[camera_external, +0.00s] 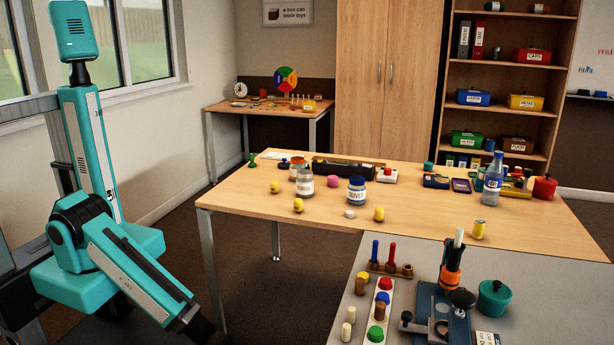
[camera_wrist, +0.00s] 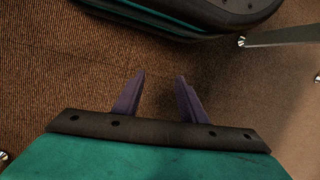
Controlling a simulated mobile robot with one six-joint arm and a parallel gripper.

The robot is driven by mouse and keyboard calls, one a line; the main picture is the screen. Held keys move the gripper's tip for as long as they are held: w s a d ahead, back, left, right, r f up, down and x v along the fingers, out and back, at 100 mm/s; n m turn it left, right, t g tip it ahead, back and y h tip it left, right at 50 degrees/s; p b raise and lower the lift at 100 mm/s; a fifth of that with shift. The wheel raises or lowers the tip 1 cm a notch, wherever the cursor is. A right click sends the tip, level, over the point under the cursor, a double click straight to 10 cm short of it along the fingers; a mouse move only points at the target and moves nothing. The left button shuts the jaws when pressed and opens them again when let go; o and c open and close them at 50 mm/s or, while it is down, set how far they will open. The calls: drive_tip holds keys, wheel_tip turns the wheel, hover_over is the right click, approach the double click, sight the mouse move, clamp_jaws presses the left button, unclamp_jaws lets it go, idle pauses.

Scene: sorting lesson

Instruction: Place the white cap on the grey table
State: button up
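A small round white cap (camera_external: 350,214) lies on the wooden table (camera_external: 250,215), near its front edge. It is between a blue-lidded jar (camera_external: 357,190) and a yellow egg-like piece (camera_external: 379,214). The grey table (camera_external: 340,325) stands in front at the lower right. My gripper (camera_wrist: 160,75) is open and empty in the wrist view, with its two purple fingers apart over the brown floor. In the external view my arm hangs down at the left, away from both tables, and its end is cut off at the bottom edge. The cap is not in the wrist view.
On the grey table stand a white tray of coloured pegs (camera_external: 367,333), a blue device (camera_external: 435,310) and a teal pot (camera_external: 494,299). A grey jar (camera_external: 305,184) and yellow pieces stand near the cap.

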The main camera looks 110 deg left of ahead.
drive_tip(key=s+d+f+m+g+h, duration=0.1)
drive_tip(key=s+d+f+h, duration=0.1)
drive_tip(key=s+d, duration=0.3)
drive_tip(key=shift+s+d+f+m+g, duration=0.3)
drive_tip(key=shift+s+f, duration=0.25)
drive_tip(key=shift+s, duration=0.45)
drive_tip(key=shift+o, duration=0.9)
drive_tip(key=shift+r, duration=0.1)
